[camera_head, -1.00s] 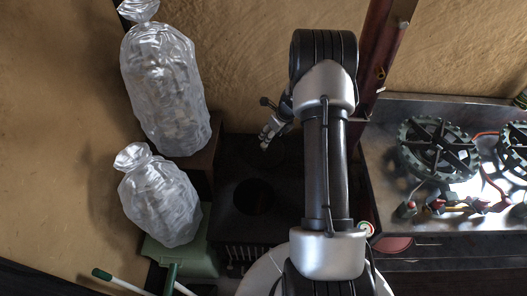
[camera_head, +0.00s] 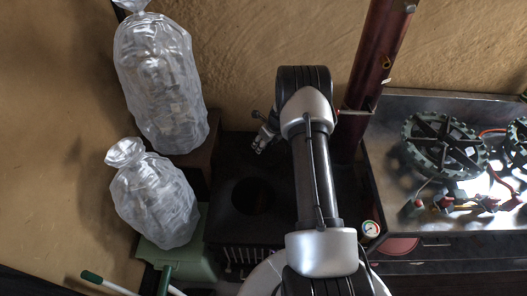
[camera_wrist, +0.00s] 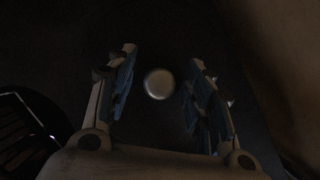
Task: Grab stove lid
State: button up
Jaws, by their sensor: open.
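The black stove (camera_head: 225,218) stands low behind my arm, with a dark round opening (camera_head: 252,196) in its top. My gripper (camera_head: 260,143) is above the rear of the stove, partly hidden by my arm. In the wrist view my gripper (camera_wrist: 160,90) is open, with a finger on each side. A pale round knob (camera_wrist: 158,84), seemingly that of the stove lid, shows between the fingers against a dark surface. I cannot tell whether the fingers are level with it. The lid's outline is lost in the dark, and the lid is hidden in the head view.
Two filled clear plastic bags (camera_head: 160,85) (camera_head: 155,205) stand left of the stove, the lower one on a green box (camera_head: 185,258). A dark red pipe (camera_head: 378,70) rises behind. A metal worktop (camera_head: 395,170) with wheels and wiring lies right. A clay wall closes the back.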

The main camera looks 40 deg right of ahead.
jog(key=shift+c, duration=0.2)
grip_shut()
dwell(0.4)
jog(key=shift+r, duration=0.1)
